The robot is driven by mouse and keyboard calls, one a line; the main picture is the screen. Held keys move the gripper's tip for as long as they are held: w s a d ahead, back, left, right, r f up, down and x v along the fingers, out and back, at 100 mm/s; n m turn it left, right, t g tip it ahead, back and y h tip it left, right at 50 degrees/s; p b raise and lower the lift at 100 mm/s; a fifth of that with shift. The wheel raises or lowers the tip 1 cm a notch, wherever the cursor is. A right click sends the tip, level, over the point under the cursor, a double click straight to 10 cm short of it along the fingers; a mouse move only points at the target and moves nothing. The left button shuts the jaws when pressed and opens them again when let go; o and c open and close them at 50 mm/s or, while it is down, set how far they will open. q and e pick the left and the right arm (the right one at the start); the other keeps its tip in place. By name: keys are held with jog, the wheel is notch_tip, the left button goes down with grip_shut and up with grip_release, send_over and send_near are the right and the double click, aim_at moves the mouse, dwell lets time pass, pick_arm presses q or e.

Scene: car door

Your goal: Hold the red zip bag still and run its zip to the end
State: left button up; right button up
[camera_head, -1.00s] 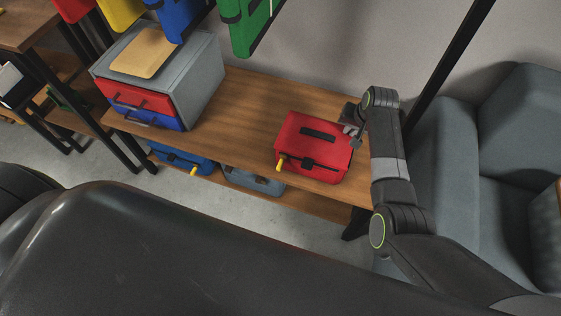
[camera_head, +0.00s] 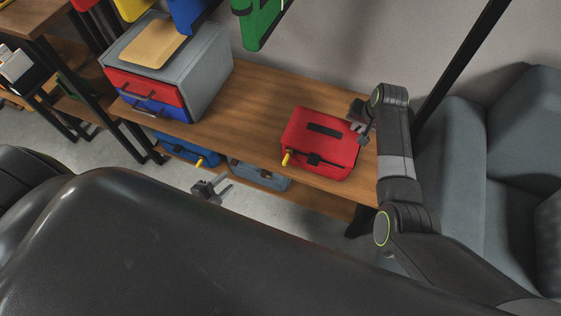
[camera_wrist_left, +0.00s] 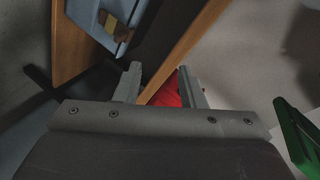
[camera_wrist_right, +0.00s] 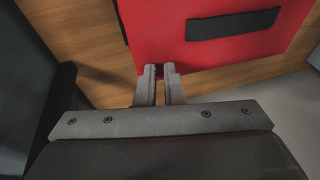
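The red zip bag (camera_head: 318,148) sits on the wooden bench, with a black strip on top. A yellow pull (camera_head: 286,159) sticks out at its front left, beside a black tab (camera_head: 314,160). My right gripper (camera_wrist_right: 161,72) is at the bag's right edge. Its fingers are nearly together, with a thin bit of red between the tips. My left gripper (camera_head: 222,187) is open and empty, apart from the bag, in front of the bench and to the left. In the left wrist view, part of the red bag (camera_wrist_left: 168,93) shows beyond the fingers.
The bench top (camera_head: 255,105) is clear left of the bag, up to a grey drawer unit (camera_head: 205,85). A blue bag (camera_head: 180,147) and a grey-blue bag (camera_head: 258,176) lie on the lower shelf. A green bag (camera_head: 263,22) hangs above. A grey armchair (camera_head: 460,135) stands right.

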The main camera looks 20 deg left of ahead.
pick_arm(q)
jog(key=w+d+r+m+t+h, duration=0.1)
jog(key=w+d+r+m+h, duration=0.15)
jog(key=r+m+h, duration=0.2)
jog(key=m+g+h, duration=0.2)
jog(key=m+h, duration=0.3)
jog(key=m, duration=0.3)
send_near(287, 157)
jog(key=x, duration=0.7)
jog(key=shift+d+f, duration=0.35)
jog(key=shift+d, duration=0.15)
jog(key=shift+s, duration=0.1)
jog(key=shift+h, duration=0.25)
grip_shut()
